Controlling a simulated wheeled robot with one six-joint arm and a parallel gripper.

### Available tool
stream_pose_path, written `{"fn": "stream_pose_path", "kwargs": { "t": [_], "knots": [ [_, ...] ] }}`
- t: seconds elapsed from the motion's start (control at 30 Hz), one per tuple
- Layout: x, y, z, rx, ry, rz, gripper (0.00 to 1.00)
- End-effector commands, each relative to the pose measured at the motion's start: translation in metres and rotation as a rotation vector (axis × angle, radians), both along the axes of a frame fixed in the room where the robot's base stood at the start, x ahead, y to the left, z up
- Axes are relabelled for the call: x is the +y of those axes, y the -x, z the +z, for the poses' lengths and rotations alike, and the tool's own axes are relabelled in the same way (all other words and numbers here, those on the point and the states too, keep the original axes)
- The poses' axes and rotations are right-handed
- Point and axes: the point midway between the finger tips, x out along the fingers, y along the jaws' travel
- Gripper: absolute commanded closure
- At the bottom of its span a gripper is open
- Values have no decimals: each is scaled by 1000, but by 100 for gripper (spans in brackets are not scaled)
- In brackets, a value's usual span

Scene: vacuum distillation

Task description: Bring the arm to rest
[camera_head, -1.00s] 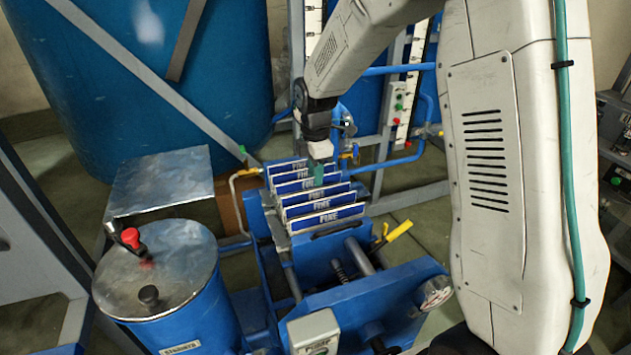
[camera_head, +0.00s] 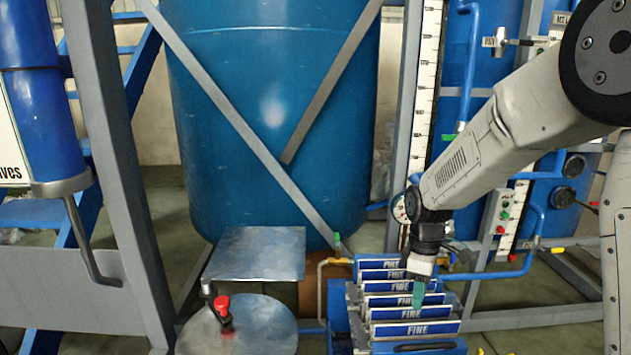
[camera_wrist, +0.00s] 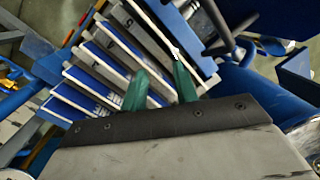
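My arm reaches in from the right in the head view, its forearm sloping down to the left. My gripper (camera_head: 418,293) points down at a row of white-framed plates (camera_head: 415,328) with blue labels reading FINE, and its green fingers overlap them in this view. In the wrist view the two green fingers of my gripper (camera_wrist: 158,76) stand apart, with no held object visible between them. The plates (camera_wrist: 98,68) lie beyond the fingers there. I cannot tell whether the fingertips touch a plate.
A large blue tank (camera_head: 270,120) stands behind. A round metal lid (camera_head: 260,328) with a red knob and a flat metal sheet (camera_head: 257,254) lie left of the plates.

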Motion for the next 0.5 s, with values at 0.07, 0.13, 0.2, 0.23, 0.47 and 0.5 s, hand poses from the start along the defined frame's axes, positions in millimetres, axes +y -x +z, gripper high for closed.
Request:
{"fn": "stream_pose_path", "kwargs": {
  "t": [0.07, 0.13, 0.2, 0.23, 0.47, 0.5],
  "knots": [
    [-3, 24, 19, 12, 20, -128, 71],
    [-5, 45, 33, 21, 39, -239, 71],
    [-7, 67, 49, 25, 56, -348, 71],
    [-8, 76, 56, 24, 63, -394, 71],
    [-16, 156, 104, 2, 107, -728, 71],
    [-17, 169, 111, -7, 110, -777, 71]
  ]
}}
